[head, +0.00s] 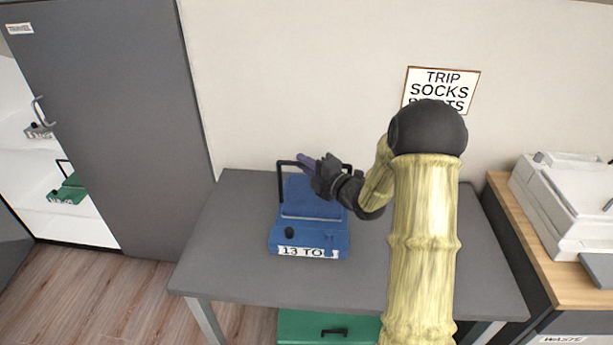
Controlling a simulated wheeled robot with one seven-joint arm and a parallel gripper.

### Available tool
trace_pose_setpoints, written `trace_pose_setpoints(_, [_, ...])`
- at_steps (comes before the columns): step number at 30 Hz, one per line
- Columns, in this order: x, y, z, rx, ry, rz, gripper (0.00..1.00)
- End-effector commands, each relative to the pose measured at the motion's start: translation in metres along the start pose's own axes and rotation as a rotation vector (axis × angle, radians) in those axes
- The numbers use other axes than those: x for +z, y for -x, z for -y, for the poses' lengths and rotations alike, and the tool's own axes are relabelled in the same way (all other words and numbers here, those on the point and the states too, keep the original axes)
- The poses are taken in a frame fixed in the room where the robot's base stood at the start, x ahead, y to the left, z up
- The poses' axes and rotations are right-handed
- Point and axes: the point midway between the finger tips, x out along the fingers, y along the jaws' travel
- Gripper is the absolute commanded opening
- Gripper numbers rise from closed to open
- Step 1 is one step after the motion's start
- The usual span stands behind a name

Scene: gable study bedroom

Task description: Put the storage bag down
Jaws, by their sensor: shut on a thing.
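The storage bag (314,238) is blue, with a dark handle frame and a white label reading "13 TO" on its front. It appears upright over the grey table (235,265); whether its base touches the top I cannot tell. My gripper (308,164) is at the top of the bag, shut on its handle. My gripper and wrist hide part of the handle and the bag's upper right.
A grey cabinet door (110,120) stands at the left, beside white shelves (85,222) with a green bag (70,188). A green box (310,328) is under the table. A printer (570,205) stands on a wooden-topped unit at the right. The table's left part is clear.

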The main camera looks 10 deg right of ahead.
Motion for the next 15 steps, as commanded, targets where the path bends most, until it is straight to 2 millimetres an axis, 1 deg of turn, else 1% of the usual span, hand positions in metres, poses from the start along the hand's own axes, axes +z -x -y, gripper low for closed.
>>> trace_pose_setpoints(2, [0.0, 0.0, 0.0, 0.003, 0.0, 0.0, 0.0])
trace_pose_setpoints(4, [0.0, 0.0, 0.005, 0.002, -0.001, 0.0, 0.0])
trace_pose_setpoints(9, [-0.001, 0.001, 0.028, 0.001, -0.003, 0.0, 0.0])
trace_pose_setpoints(11, [-0.001, 0.001, 0.034, 0.002, -0.002, 0.001, 0.0])
trace_pose_setpoints(15, [-0.001, 0.001, 0.036, 0.004, 0.001, 0.001, 0.0])
